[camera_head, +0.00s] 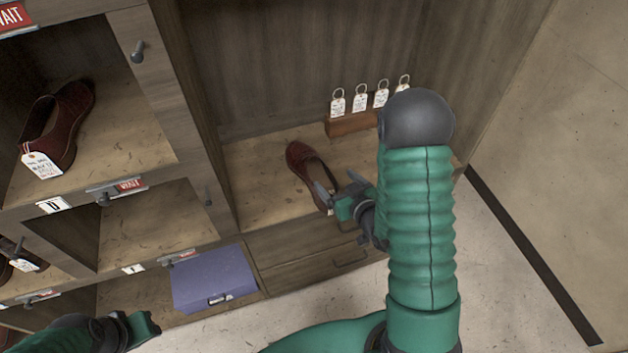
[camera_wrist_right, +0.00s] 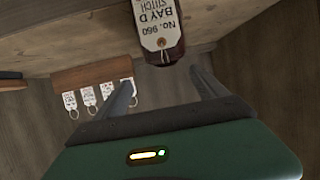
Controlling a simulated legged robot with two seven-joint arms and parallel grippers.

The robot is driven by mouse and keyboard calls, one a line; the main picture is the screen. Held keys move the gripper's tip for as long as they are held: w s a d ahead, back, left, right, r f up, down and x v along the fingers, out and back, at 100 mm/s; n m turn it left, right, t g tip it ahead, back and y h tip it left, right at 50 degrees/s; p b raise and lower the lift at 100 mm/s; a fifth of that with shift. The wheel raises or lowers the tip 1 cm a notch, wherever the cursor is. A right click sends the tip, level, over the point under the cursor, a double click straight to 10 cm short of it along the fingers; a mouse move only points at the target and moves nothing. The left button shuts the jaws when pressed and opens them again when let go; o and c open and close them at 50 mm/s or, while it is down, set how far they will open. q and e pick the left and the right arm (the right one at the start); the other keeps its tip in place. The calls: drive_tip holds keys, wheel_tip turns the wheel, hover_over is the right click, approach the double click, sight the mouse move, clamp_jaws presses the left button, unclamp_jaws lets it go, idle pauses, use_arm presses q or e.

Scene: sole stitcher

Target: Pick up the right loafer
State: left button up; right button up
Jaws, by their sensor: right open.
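A dark red-brown loafer (camera_head: 303,162) lies on the wooden shelf in the bay at centre, its toe towards the back. In the right wrist view its end (camera_wrist_right: 174,50) shows with a white tag (camera_wrist_right: 158,20) reading "No. 960 BAY D STITCH". My right gripper (camera_head: 338,188) is open at the near end of this loafer, its fingers apart and not closed on it. In the right wrist view the fingers (camera_wrist_right: 160,78) are spread below the tagged end. My left gripper (camera_head: 132,328) is low at the left, far from the loafer; its jaws are unclear.
Another tagged loafer (camera_head: 62,125) sits in the left cubby. A wooden block with several hanging tags (camera_head: 350,123) stands behind my right arm. Cubby walls and pegs bound the bay; the floor is clear at the right.

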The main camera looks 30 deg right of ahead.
drive_tip(key=w+f+b, duration=0.2)
drive_tip(key=w+b, duration=0.1)
drive_tip(key=shift+d+f+b, duration=0.1)
drive_tip(key=shift+f+b, duration=0.05)
drive_tip(key=shift+b, duration=0.15)
drive_tip(key=shift+w+r, duration=0.25)
drive_tip(key=shift+w, duration=0.85)
drive_tip(key=shift+w+f, duration=0.15)
drive_tip(key=shift+w, duration=0.2)
hover_over(316, 177)
wheel_tip(316, 177, down, 2)
drive_tip(key=shift+w+f, duration=0.1)
drive_tip(key=shift+f, duration=0.1)
use_arm(q)
drive_tip(key=x, duration=0.4)
drive_tip(key=s+x, duration=0.1)
drive_tip(key=shift+w+a+f, duration=0.15)
drive_tip(key=shift+f, duration=0.35)
use_arm(e)
drive_tip(key=shift+r, duration=0.1)
drive_tip(key=shift+c, duration=0.3)
drive_tip(key=c, duration=0.5)
clamp_jaws()
